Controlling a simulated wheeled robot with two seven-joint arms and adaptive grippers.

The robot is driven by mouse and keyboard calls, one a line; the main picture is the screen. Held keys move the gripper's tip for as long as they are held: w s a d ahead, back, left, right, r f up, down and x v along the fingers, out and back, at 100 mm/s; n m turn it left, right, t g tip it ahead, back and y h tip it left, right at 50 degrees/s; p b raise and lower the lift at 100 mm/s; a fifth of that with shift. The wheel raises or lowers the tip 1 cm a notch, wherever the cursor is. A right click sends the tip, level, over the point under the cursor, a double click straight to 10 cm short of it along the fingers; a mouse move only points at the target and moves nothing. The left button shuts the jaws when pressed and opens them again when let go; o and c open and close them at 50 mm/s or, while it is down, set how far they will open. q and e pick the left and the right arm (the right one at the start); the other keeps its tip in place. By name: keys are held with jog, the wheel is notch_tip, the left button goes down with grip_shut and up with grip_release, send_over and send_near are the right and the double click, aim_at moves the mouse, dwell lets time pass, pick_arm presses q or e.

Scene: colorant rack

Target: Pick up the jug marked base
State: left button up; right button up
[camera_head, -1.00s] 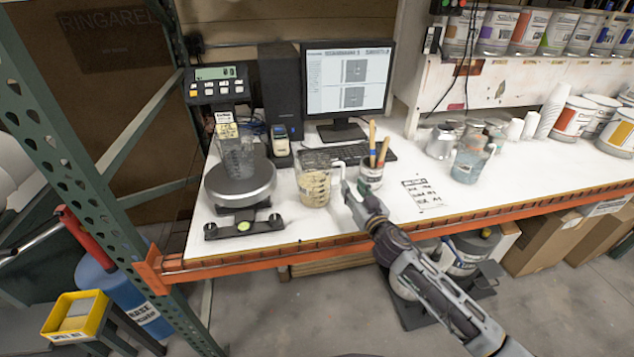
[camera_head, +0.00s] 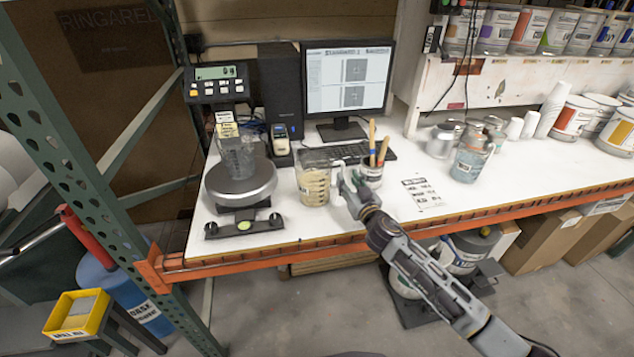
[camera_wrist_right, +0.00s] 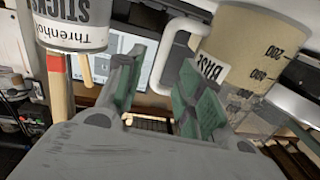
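The jug marked base (camera_head: 314,186) is a clear jug with beige contents, standing upright on the white bench right of the scale. In the right wrist view the jug (camera_wrist_right: 245,60) is at upper right, with its label partly readable. Its pale handle (camera_wrist_right: 176,42) shows between my finger pads, farther out. My right gripper (camera_head: 350,183) is at the handle side of the jug; in the wrist view the green-padded fingers (camera_wrist_right: 160,95) are apart, with nothing clamped. I cannot tell whether they touch the handle. My left gripper is out of view.
A can of sticks (camera_head: 371,174) stands close to the right of my gripper. A scale (camera_head: 240,186) bears another clear jug (camera_head: 238,157). A third jug (camera_head: 468,163) with bluish contents stands farther right. A printed card (camera_head: 421,192) lies on the bench.

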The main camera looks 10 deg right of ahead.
aim_at(343, 172)
jog(key=shift+w, duration=0.25)
jog(key=shift+w+a, duration=0.15)
jog(key=shift+w, duration=0.7)
jog(key=shift+w+a, duration=0.1)
jog(key=shift+w, duration=0.9)
jog(key=shift+w+a+p, duration=0.1)
jog(key=shift+w+p, duration=0.2)
jog(key=shift+w, duration=0.15)
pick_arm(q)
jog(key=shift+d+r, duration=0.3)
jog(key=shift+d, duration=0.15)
pick_arm(e)
jog(key=shift+w, duration=0.15)
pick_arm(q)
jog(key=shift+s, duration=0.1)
pick_arm(e)
grip_shut()
jog(key=shift+r, duration=0.1)
